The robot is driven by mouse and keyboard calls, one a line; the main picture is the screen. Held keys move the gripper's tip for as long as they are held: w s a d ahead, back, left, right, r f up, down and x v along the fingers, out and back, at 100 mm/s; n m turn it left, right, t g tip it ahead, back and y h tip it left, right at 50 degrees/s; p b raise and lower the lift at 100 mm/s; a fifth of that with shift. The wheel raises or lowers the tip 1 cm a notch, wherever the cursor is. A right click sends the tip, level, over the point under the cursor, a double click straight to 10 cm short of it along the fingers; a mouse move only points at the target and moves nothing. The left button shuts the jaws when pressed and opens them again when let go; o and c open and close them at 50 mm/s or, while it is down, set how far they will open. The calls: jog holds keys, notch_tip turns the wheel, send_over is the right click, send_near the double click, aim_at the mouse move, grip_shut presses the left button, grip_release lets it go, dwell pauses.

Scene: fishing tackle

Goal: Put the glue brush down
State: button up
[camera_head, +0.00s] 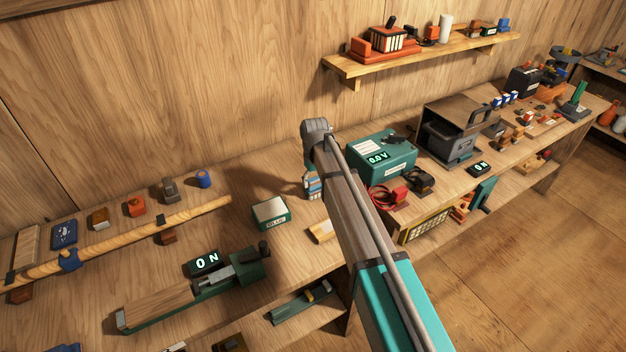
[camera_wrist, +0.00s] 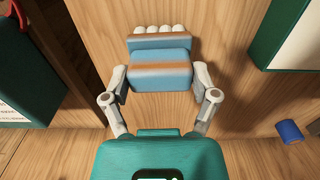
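The glue brush (camera_wrist: 160,70) is a blue block with orange-brown bands and several white rounded tufts at its far end. In the wrist view my gripper (camera_wrist: 160,78) has a finger on each side of it, and both look to be touching its sides. In the head view the brush (camera_head: 312,187) shows partly beside my arm, over the bench (camera_head: 240,235); my gripper is mostly hidden there. I cannot tell whether the brush touches the bench.
A green box with a pale top (camera_head: 269,212) stands left of the brush. A wooden block (camera_head: 321,231) lies nearer the bench's front edge. A teal box with a display (camera_head: 381,157) is at the right. A long green device (camera_head: 195,291) lies front left. Bare bench shows around the green box.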

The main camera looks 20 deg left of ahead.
aim_at(315, 179)
jog(key=shift+o, duration=1.4)
jog(key=shift+r, duration=0.1)
notch_tip(315, 179, up, 12)
jog(key=p, duration=1.2)
jog(key=s+d+m, duration=0.2)
jog(key=s+d, duration=0.1)
jog(key=d, duration=0.9)
jog(key=s+d+m, duration=0.2)
jog(key=d+m, duration=0.1)
jog(key=d, duration=0.9)
jog(key=s+d+m, duration=0.2)
jog(key=s+d, duration=0.4)
jog(key=d, duration=0.3)
jog(key=s+d+m, duration=0.3)
jog(key=s+d, duration=0.3)
jog(key=d, duration=0.4)
